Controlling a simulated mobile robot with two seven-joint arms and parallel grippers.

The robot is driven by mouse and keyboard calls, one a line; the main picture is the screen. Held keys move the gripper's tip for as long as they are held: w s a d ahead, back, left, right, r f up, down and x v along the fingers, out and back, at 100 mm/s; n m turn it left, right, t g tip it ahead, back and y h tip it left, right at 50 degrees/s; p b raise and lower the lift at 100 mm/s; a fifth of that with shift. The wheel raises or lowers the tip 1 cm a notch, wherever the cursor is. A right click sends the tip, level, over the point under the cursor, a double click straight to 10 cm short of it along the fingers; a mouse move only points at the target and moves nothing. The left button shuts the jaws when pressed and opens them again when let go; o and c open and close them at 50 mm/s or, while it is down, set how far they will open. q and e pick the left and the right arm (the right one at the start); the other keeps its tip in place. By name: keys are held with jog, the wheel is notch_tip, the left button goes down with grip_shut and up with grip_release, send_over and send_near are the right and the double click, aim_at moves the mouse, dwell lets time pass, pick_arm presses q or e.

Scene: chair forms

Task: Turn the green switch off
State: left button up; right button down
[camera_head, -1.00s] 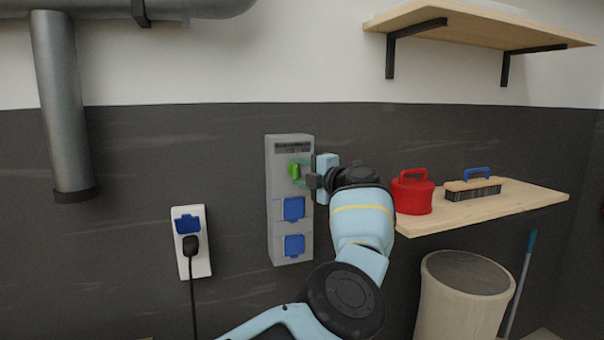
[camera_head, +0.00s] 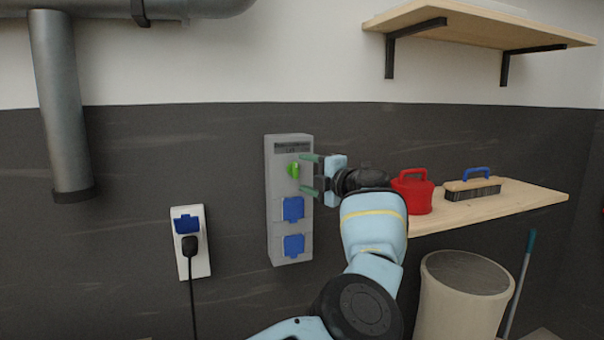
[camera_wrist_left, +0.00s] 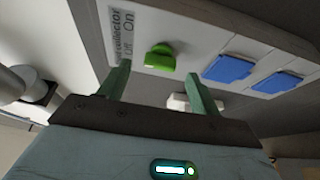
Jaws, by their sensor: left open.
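The green switch (camera_head: 294,170) is a knob on the upper part of a grey wall box (camera_head: 276,226). In the left wrist view the green switch (camera_wrist_left: 159,58) shows beside a label reading "Off" and "On"; I cannot tell for sure which word it points to. My left gripper (camera_head: 305,175) is open and empty, just right of the switch, one finger above its level and one below. In the left wrist view the fingers (camera_wrist_left: 157,72) stand apart, with the switch beyond the gap, not touched. My right gripper is not in view.
Two blue socket covers (camera_head: 293,209) sit below the switch. A white socket (camera_head: 182,268) with a black plug is at the left. A wooden shelf (camera_head: 540,197) at the right holds a red container (camera_head: 413,197) and a brush (camera_head: 472,190). A bin (camera_head: 455,310) stands below.

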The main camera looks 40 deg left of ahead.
pick_arm(q)
jog(key=d, duration=0.5)
jog(key=shift+s, duration=0.25)
jog(key=shift+d, duration=0.1)
